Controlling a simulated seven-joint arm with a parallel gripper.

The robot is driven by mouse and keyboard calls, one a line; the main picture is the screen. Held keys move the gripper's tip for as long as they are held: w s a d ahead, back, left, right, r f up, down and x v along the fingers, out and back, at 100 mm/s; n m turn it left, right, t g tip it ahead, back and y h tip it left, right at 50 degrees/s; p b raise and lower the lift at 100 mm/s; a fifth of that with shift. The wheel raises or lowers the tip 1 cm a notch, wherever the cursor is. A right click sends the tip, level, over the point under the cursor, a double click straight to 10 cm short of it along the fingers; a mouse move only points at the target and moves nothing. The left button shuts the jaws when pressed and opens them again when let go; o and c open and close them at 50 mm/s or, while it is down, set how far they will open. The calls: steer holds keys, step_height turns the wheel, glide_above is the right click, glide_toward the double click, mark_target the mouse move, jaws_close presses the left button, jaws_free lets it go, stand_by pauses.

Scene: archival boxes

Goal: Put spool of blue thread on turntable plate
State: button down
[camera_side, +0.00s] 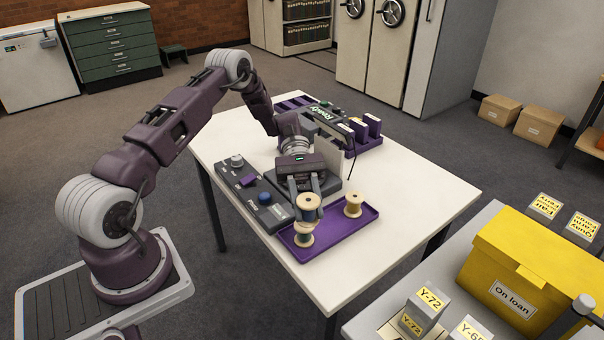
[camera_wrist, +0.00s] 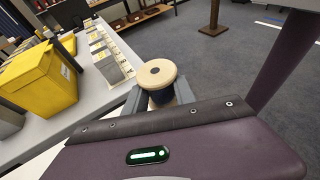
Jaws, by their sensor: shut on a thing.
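My gripper (camera_side: 307,196) is shut on a spool of blue thread (camera_side: 308,209), which has pale cream ends. The spool is upright and looks raised above the purple tray (camera_side: 340,233). In the wrist view the spool (camera_wrist: 160,76) sits between the two grey fingers, its dark blue thread showing below the cream top. A dark grey stand (camera_side: 329,190) with a white upright panel (camera_side: 328,156) is behind my gripper. My gripper hides much of that stand, and I cannot clearly make out the turntable plate.
A tan spool (camera_side: 353,205) stands on the tray. Another spool (camera_side: 303,236) is just below the held one in the side view. A control box (camera_side: 258,195) with a blue knob is left of the tray. A purple rack (camera_side: 366,135) is at the back. The table's right side is clear.

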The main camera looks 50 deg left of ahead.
steer(key=w+a+r+n+t+y, duration=0.1)
steer(key=w+a+r+n+t, duration=0.1)
steer(key=w+a+n+t, duration=0.75)
steer(key=w+a+r+n+t+y, duration=0.15)
steer(key=w+a+n+t, duration=0.45)
steer(key=a, duration=0.6)
steer(key=shift+m+t, duration=0.35)
steer(key=shift+m, duration=0.1)
steer(key=f, duration=0.7)
steer(key=s+f, duration=0.1)
steer(key=f, duration=0.2)
steer(key=shift+a+f, duration=0.1)
steer(key=shift+f, duration=0.05)
steer(key=shift+f, duration=0.1)
steer(key=c, duration=1)
jaws_free()
steer(key=shift+c, duration=0.2)
